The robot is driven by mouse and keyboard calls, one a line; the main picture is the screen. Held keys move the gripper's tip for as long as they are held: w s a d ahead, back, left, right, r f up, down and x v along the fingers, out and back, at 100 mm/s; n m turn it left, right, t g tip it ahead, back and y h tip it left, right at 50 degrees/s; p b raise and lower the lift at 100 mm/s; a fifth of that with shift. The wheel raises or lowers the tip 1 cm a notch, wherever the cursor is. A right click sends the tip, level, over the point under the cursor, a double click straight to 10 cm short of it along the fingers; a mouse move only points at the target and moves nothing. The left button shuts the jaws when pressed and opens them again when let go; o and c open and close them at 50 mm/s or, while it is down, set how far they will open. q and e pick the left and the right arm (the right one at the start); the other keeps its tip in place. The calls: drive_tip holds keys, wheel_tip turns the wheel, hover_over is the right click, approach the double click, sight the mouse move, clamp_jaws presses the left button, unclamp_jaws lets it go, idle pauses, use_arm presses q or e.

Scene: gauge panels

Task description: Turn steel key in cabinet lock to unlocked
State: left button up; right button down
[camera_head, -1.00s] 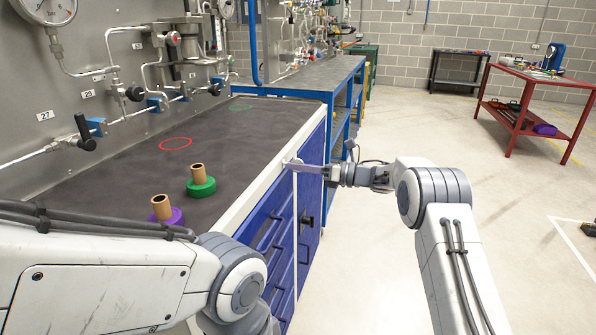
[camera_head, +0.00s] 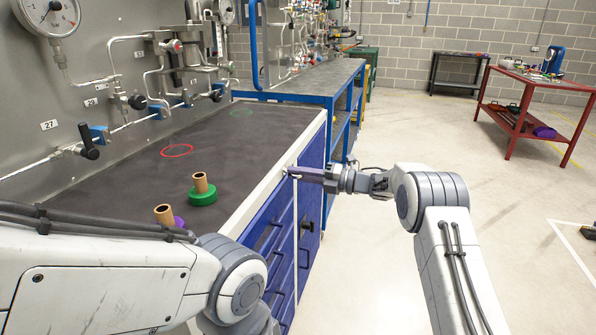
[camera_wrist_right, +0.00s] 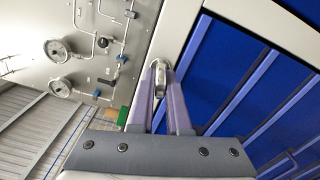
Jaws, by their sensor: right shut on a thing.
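The blue cabinet (camera_head: 312,160) is under the dark-topped bench, with its lock area at the upper front edge. My right gripper (camera_head: 290,172) reaches that edge from the right. In the right wrist view, its two lilac fingers (camera_wrist_right: 160,72) are shut on the small steel key (camera_wrist_right: 159,80), at the pale frame beside the blue panels. The keyhole is hidden, and I cannot read the key's angle in the lock. My left arm crosses the lower left of the head view; its gripper is out of sight.
On the bench top (camera_head: 120,170) stand a green-based item (camera_head: 202,190) and a purple-based item (camera_head: 164,215), left of my right gripper. Cabinet handles (camera_head: 305,225) stick out below.

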drive_tip(key=shift+d+m+p, duration=0.15)
drive_tip(key=shift+m+p, duration=0.4)
drive_tip(key=shift+m, duration=0.85)
drive_tip(key=c, duration=0.9)
unclamp_jaws()
drive_tip(key=shift+d, duration=0.1)
drive_tip(key=shift+a, duration=0.2)
drive_tip(key=v, duration=1)
drive_tip(key=shift+d, duration=0.3)
